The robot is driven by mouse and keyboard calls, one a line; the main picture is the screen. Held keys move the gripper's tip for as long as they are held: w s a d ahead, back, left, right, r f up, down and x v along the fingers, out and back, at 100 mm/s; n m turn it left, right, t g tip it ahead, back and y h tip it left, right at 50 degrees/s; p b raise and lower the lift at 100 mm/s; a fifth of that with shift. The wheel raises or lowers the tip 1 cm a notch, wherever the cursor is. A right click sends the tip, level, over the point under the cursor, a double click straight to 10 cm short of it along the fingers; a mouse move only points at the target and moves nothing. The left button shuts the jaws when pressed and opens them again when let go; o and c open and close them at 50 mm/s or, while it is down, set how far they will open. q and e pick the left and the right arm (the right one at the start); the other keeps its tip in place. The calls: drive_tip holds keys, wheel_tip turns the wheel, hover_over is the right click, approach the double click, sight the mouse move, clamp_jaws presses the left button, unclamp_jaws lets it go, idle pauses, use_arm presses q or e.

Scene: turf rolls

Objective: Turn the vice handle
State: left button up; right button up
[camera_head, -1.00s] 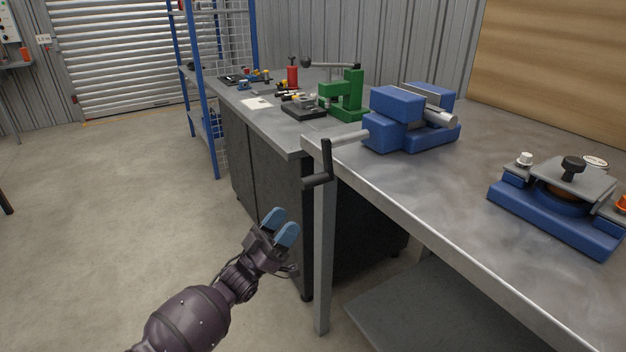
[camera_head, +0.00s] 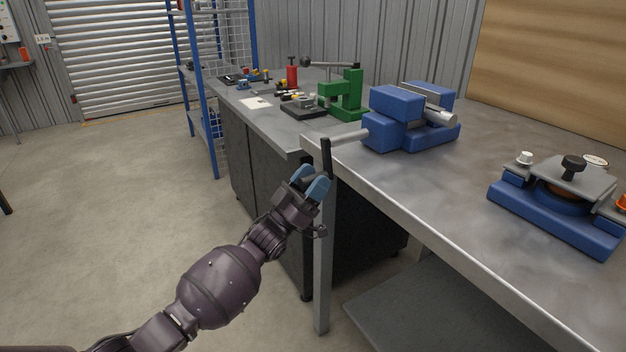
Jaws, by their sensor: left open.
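The blue vice (camera_head: 401,120) sits on the metal workbench (camera_head: 440,215) near its left edge. Its grey screw (camera_head: 349,137) sticks out to the left past the bench edge. The black crank handle (camera_head: 326,157) hangs down from the end of the screw. My left gripper (camera_head: 312,181), with blue fingertips, is open at the lower part of the handle. It covers the handle's grip, and I cannot tell whether the fingers touch it or are around it. My right gripper is not in view.
A blue fixture with a black knob (camera_head: 573,164) stands on the right of the bench. A green press (camera_head: 345,97) and small tools are on the dark cabinet's top behind. A blue rack (camera_head: 197,95) stands further back. The floor at left is clear.

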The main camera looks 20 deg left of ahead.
use_arm(q)
clamp_jaws()
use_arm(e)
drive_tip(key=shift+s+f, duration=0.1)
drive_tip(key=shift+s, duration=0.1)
use_arm(q)
drive_tip(key=shift+w+m, duration=0.1)
drive_tip(key=shift+m, duration=0.4)
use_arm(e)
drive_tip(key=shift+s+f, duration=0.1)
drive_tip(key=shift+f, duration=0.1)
